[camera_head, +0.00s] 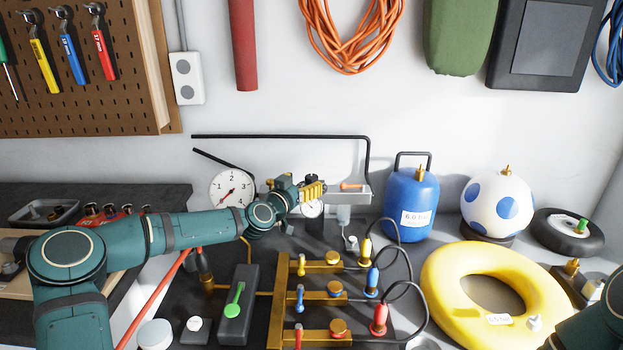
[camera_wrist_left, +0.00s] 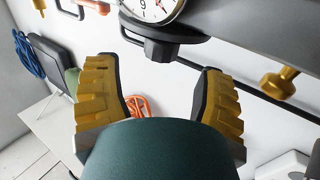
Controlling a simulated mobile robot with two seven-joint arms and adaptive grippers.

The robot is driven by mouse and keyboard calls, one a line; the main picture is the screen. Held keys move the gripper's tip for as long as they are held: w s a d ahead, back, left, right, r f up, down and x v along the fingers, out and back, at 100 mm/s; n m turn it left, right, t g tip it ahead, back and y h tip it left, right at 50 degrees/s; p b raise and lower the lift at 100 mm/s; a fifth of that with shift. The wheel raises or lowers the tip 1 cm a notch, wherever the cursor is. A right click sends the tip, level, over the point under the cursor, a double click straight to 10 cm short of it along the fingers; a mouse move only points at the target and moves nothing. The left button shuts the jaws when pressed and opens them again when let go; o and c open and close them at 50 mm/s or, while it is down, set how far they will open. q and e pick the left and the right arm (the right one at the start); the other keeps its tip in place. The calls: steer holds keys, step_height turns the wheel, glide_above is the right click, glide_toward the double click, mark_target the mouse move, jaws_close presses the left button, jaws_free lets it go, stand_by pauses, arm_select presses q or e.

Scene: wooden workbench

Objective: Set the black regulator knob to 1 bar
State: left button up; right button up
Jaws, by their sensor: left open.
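My left gripper (camera_head: 312,190) reaches in from the left at the regulator, above its small round gauge (camera_head: 312,208). In the left wrist view, the yellow-padded fingers of my left gripper (camera_wrist_left: 160,70) are spread wide. The black regulator knob (camera_wrist_left: 164,50) shows in the gap between them, beside the gauge face (camera_wrist_left: 152,8). The fingers look apart from the knob.
A black pipe (camera_head: 280,136) runs along the wall behind. A manifold with brass valves (camera_head: 320,295) and coloured hose fittings is in front. A blue tank (camera_head: 411,205), a spotted ball (camera_head: 497,204) and a yellow ring (camera_head: 450,275) stand right. My right arm shows only at the lower right corner.

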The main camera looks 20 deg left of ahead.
mark_target(308, 179)
arm_select(q)
steer(key=shift+x, duration=2.45)
steer(key=c, duration=1.2)
